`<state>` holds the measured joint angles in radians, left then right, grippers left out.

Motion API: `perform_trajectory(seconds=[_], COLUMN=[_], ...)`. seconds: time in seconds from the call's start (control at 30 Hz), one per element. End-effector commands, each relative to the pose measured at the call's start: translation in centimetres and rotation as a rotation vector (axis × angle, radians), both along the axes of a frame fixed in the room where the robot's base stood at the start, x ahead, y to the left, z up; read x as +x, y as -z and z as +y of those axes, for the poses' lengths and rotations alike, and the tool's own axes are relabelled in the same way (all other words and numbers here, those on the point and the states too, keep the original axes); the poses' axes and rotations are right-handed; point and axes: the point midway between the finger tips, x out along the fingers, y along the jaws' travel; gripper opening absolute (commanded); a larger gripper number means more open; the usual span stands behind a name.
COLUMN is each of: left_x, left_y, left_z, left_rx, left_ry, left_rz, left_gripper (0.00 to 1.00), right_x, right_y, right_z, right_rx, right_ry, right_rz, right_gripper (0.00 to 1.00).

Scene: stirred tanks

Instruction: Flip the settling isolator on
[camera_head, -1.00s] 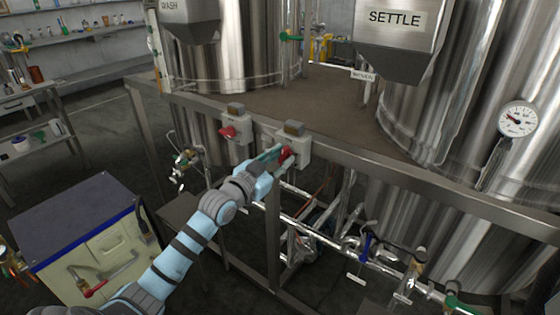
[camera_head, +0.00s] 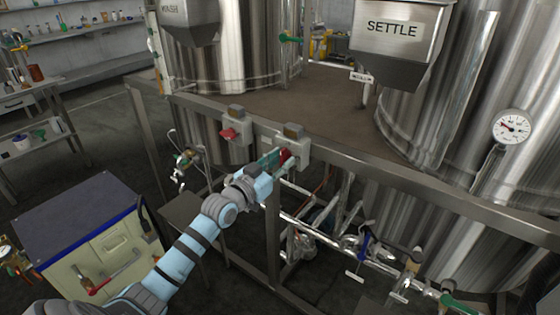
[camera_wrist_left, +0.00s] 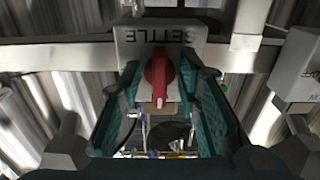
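The settling isolator (camera_head: 297,150) is a grey box with a red rotary handle (camera_head: 284,157) on the frame's front rail. In the left wrist view its plate (camera_wrist_left: 160,38) carries the word SETTLE, upside down, and its red handle (camera_wrist_left: 158,76) stands nearly upright in the picture. My left gripper (camera_head: 273,160) is at the handle. Its teal fingers (camera_wrist_left: 160,82) are open, one on each side of the handle, with a visible gap to it on both sides. The fingers partly hide the isolator in the head view. My right gripper is not in view.
A second isolator (camera_head: 238,123) with a red handle sits to the left on the same rail (camera_head: 345,163). The SETTLE hopper (camera_head: 400,42) and steel tanks stand behind. Pipes and valves run below the rail. A cabinet (camera_head: 85,215) stands at lower left.

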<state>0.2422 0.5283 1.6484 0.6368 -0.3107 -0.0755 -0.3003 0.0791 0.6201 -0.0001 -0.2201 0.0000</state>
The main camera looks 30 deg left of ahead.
Motion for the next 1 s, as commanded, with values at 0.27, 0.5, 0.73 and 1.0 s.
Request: perform_trajectory(seconds=[0.27,0.5,0.73,1.0], left_x=[-0.4,-4.9,-7.3,-7.5], left_y=[0.0,0.1,0.0,0.0], left_z=[0.1,0.4,0.5,0.5], left_rx=[0.003,0.010,0.005,0.001], left_ry=[-0.001,0.001,0.001,0.001], left_rz=[0.000,0.003,0.001,-0.001], left_gripper=[0.31,0.31,0.31,0.31], right_x=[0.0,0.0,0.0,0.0], right_y=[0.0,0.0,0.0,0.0], right_z=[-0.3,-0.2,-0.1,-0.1], right_rx=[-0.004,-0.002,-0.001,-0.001], right_ry=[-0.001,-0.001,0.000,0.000], right_rz=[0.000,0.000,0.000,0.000], right_gripper=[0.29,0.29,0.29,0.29])
